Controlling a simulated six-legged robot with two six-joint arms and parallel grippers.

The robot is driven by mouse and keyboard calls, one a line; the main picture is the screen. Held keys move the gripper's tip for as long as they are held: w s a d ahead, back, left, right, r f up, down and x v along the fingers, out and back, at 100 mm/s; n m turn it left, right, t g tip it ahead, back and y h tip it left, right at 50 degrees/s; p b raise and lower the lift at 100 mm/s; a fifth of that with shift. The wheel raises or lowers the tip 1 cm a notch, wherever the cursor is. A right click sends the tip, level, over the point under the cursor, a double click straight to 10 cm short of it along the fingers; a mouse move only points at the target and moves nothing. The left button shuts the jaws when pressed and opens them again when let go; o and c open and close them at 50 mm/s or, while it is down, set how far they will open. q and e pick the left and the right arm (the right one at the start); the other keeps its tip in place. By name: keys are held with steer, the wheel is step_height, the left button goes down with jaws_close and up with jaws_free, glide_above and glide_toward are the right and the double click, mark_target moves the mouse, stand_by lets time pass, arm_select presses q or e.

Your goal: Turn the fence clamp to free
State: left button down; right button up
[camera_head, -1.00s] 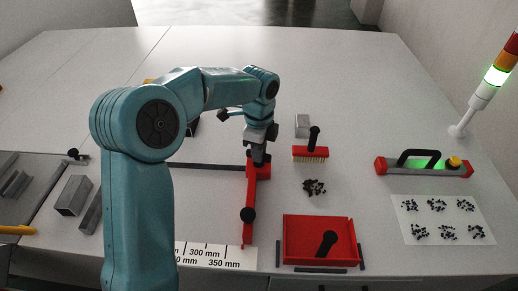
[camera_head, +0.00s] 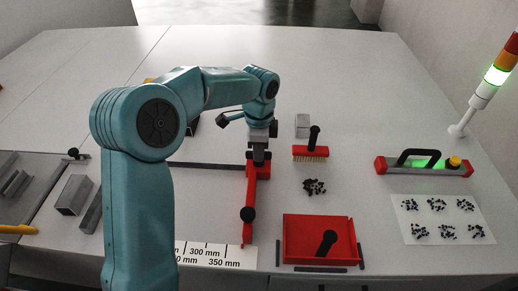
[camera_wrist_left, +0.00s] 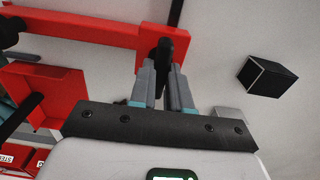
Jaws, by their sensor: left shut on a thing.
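The red fence (camera_head: 250,205) lies across the measuring scale, with a black knob (camera_head: 248,214) on its near part. The fence also shows in the left wrist view (camera_wrist_left: 90,28). At its far end is a black clamp handle (camera_wrist_left: 167,48). My left gripper (camera_head: 259,159) is over that far end, pointing down. In the left wrist view its fingers (camera_wrist_left: 163,75) are shut on the clamp handle, one on each side. The clamp's exact angle is hard to tell because the fingers cover part of it. My right gripper is out of view.
A red-backed brush (camera_head: 310,149) and black pellets (camera_head: 314,187) lie right of the fence. A red tray (camera_head: 303,233) stands nearer. A dark rail (camera_head: 205,165) runs left from the fence. Grey profiles (camera_head: 75,195) lie at left. The far table is clear.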

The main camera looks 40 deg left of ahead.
arm_select(q)
steer(key=shift+r, duration=0.1)
steer(key=c, duration=1.1)
jaws_free()
step_height(320, 180, up, 16)
steer(key=shift+r+p, duration=0.15)
steer(key=shift+p, duration=0.45)
steer(key=shift+s, duration=0.1)
